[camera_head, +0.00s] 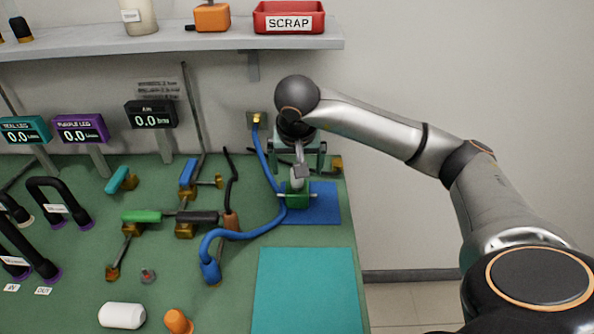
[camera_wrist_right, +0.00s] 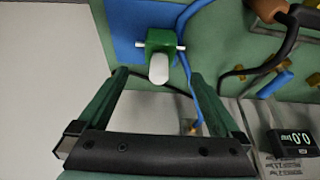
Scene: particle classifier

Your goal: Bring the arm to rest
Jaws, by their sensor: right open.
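My right arm comes in from the right in the head view, and its gripper (camera_head: 300,166) hangs over the back right of the green bench (camera_head: 130,260). In the right wrist view the gripper's two green fingers (camera_wrist_right: 158,76) stand wide apart with nothing held between them. A green block with a white rounded knob and a pale cross pin (camera_wrist_right: 160,40) is beyond the fingertips. This block (camera_head: 296,196) sits on a blue mat (camera_head: 325,203); the gripper looks apart from it. My left gripper is not in view.
A blue hose (camera_head: 248,235) runs beside the green block. Pipe fittings with green and black handles (camera_head: 198,217) stand to the left. Small displays (camera_head: 150,115) line the back. A shelf (camera_head: 200,44) holds a red SCRAP tray (camera_head: 289,32). A teal mat (camera_head: 306,290) in front is clear.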

